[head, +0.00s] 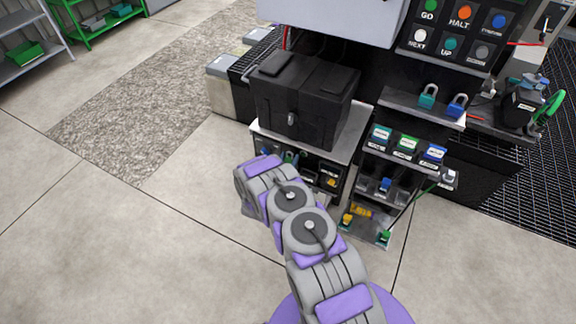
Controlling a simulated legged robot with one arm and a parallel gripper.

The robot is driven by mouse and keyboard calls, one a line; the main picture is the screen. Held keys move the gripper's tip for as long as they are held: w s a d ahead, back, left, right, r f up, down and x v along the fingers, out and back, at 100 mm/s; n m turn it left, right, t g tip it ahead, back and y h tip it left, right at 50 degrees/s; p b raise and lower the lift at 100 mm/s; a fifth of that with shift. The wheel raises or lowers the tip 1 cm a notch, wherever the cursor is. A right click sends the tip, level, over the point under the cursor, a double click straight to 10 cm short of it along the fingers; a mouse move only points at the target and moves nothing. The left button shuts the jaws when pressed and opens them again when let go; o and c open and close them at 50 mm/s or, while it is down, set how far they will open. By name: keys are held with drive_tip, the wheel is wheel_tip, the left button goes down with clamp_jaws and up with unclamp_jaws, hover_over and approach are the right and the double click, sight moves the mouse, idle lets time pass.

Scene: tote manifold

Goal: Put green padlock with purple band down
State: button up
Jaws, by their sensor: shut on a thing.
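My arm reaches up from the bottom centre towards the black cabinet. Its far end stops in front of the cabinet's lower shelf, and I cannot make out gripper fingers there. I cannot make out a green padlock with a purple band. A teal-green padlock (428,97) and a blue padlock (457,106) stand side by side on a grey ledge (398,98) at the right. No purple band shows on either. A small green item (384,237), too small to identify, is on the bottom shelf of the rack.
A black box (303,92) sits on the cabinet top (347,139). Labelled teal, green and blue blocks (407,143) line the rack below the ledge. A button panel (461,32) is above, and a green handwheel (548,108) is at right.

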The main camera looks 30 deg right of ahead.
drive_tip(key=shift+w, duration=0.35)
drive_tip(key=shift+d+f+b, duration=0.1)
drive_tip(key=shift+f+b, duration=0.65)
drive_tip(key=shift+f, duration=1)
drive_tip(key=shift+f, duration=0.1)
drive_tip(key=o, duration=1.1)
drive_tip(key=shift+s, duration=0.1)
